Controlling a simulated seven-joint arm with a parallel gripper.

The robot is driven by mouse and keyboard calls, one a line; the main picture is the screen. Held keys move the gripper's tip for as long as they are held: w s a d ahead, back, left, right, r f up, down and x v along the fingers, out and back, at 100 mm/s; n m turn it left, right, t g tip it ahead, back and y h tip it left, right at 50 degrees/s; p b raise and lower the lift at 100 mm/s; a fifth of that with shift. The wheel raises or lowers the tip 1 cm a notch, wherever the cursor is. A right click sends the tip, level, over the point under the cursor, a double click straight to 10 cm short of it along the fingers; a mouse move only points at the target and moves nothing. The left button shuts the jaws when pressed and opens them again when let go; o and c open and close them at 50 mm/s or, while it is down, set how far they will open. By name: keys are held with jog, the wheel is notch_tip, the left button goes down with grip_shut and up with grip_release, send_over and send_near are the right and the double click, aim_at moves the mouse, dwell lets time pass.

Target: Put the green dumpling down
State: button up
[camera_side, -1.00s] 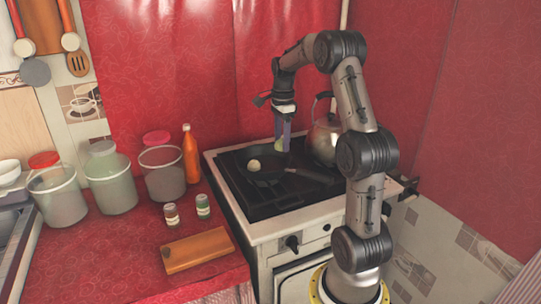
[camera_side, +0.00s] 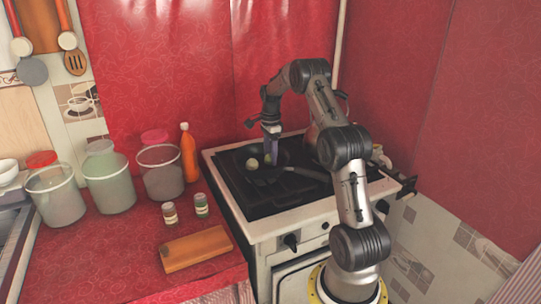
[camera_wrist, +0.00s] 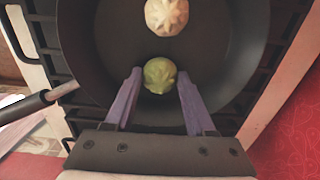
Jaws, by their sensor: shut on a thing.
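The green dumpling (camera_wrist: 160,76) sits between the purple fingertips of my gripper (camera_wrist: 158,82) in the wrist view, over the near part of a dark frying pan (camera_wrist: 112,60). My gripper is shut on it. In the side view my gripper (camera_side: 271,157) points down over the pan on the stove, and the green dumpling (camera_side: 267,158) shows small beside the fingers. A pale dumpling (camera_wrist: 166,16) lies in the pan and also shows in the side view (camera_side: 252,163). I cannot tell whether the green dumpling touches the pan floor.
The stove (camera_side: 225,200) has a black top with a dark utensil or handle (camera_side: 305,172) across it. A kettle stands behind my arm, mostly hidden. Left of the stove are two small jars (camera_side: 201,205), an orange bottle (camera_side: 188,152), several canisters and a wooden board (camera_side: 196,249).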

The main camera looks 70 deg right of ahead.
aim_at(270, 155)
jog(key=shift+f, duration=0.15)
jog(key=o, duration=0.7)
notch_tip(270, 155, up, 12)
jog(key=w+a+r+n+t, duration=0.1)
jog(key=a+r+n, duration=0.2)
jog(key=a, duration=0.3)
jog(key=w+a+r+n, duration=0.1)
jog(key=a+r+n, duration=0.25)
jog(key=a, duration=0.25)
jog(key=s+a+r+n+t+h, duration=0.1)
jog(key=s+a+r+n, duration=0.15)
jog(key=a, duration=0.45)
jog(key=s+a+r+n+t, duration=0.1)
jog(key=a+n, duration=0.3)
jog(key=a, duration=0.3)
jog(key=s+a+f+n+t+y, duration=0.1)
jog(key=s+a+f+n, duration=0.4)
jog(key=s+a+n, duration=0.9)
jog(key=shift+s+a+f+t, duration=0.3)
jog(key=shift+a+f+t, duration=0.15)
jog(key=shift+t, duration=0.35)
